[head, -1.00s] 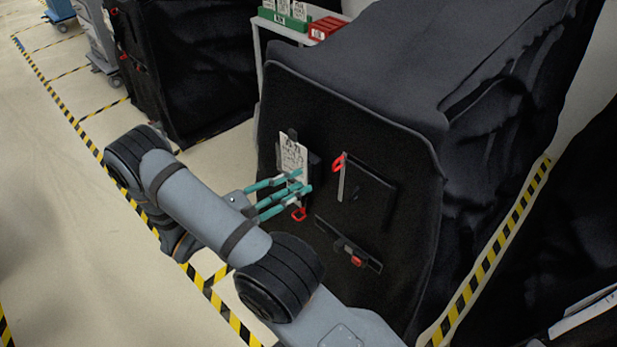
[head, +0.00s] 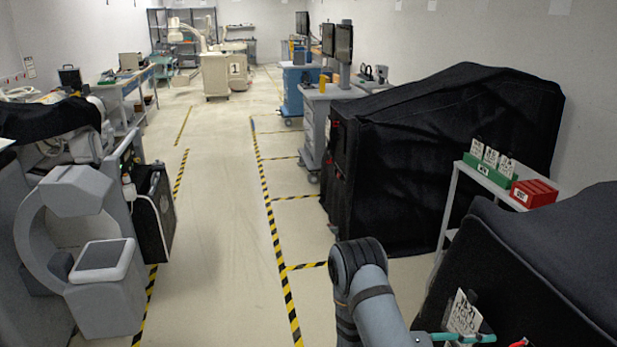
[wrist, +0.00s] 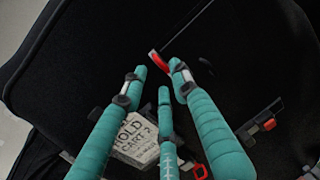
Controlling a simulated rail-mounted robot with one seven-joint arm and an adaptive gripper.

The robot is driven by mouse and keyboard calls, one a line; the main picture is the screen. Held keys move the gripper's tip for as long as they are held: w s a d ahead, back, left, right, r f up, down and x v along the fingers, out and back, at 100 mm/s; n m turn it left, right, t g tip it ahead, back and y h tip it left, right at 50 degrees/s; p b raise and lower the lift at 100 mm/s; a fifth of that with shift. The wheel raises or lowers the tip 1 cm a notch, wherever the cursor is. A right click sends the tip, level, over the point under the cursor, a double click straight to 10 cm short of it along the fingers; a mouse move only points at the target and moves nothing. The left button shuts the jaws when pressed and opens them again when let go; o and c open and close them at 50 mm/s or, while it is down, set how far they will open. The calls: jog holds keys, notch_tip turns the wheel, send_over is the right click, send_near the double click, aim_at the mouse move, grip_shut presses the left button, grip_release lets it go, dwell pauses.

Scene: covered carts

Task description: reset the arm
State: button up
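My gripper (wrist: 157,78) has teal fingers, which show large in the wrist view with their tips apart and nothing held between them. It is in front of the black covered cart (wrist: 255,50). A white card with printed text, including HOLD (wrist: 135,140), is on the cart's front, partly behind the fingers. A red strap loop (wrist: 158,62) shows just beyond the fingertips; I cannot tell whether they touch it. In the head view, only part of the teal fingers (head: 465,337) shows at the bottom edge, beside the card (head: 463,312).
Another black covered cart (head: 425,150) stands farther back at right. A white shelf (head: 450,205) between the carts bears a green bin (head: 490,168) and a red bin (head: 535,193). The floor aisle (head: 215,220) between striped tapes is clear. Grey equipment (head: 100,270) stands at left.

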jog(key=d, duration=0.6)
jog(key=shift+s+d, duration=0.1)
jog(key=shift+d, duration=0.05)
jog(key=shift+f+b, duration=0.55)
jog(key=shift+f, duration=0.4)
